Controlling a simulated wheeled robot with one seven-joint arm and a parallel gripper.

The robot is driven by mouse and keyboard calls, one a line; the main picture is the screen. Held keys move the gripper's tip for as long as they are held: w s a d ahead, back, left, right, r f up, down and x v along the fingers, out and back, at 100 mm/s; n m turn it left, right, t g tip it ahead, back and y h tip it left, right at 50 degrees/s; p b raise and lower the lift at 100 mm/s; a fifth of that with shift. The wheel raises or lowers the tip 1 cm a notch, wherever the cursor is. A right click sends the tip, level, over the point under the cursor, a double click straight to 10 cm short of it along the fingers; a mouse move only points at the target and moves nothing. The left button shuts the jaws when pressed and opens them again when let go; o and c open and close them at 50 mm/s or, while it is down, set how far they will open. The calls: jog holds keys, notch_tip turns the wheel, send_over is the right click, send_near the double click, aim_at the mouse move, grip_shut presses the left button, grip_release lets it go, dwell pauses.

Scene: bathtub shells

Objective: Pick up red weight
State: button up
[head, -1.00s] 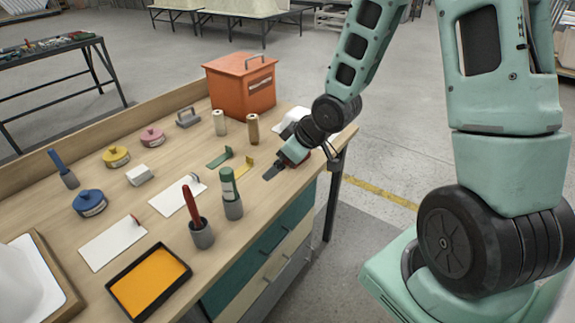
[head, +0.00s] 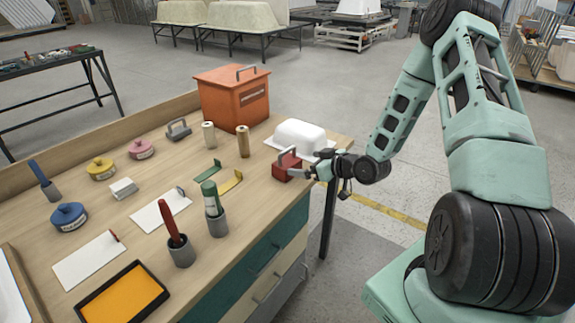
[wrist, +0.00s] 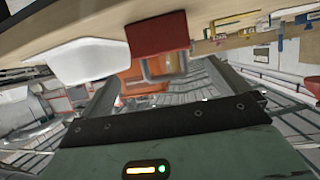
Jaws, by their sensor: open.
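The red weight (head: 287,168) is a small red block with a grey loop handle on top. It sits near the right end of the workbench, in front of a white tub-shaped shell. My gripper (head: 308,173) is at its right side, low over the bench edge, and partly overlaps it in the head view. In the wrist view the red weight (wrist: 158,36) appears at the top, upside down, with its handle hanging between my two spread fingers (wrist: 163,74). The gripper is open and holds nothing. Whether the fingers touch the handle cannot be told.
The white shell (head: 300,138) stands close behind the weight. An orange box (head: 233,98) is at the back. Floor is free right of the bench.

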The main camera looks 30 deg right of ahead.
aim_at(287, 161)
jog(key=p+x, duration=0.2)
jog(key=x, duration=0.7)
jog(key=shift+a+f, duration=0.15)
jog(key=c, duration=1.9)
jog(key=shift+w, duration=0.1)
jog(key=shift+c, duration=0.3)
jog(key=shift+r, duration=0.25)
jog(key=shift+r, duration=0.1)
jog(key=shift+r, duration=0.3)
jog(key=shift+r+b, duration=0.6)
jog(key=shift+r, duration=4)
jog(key=shift+f, duration=0.1)
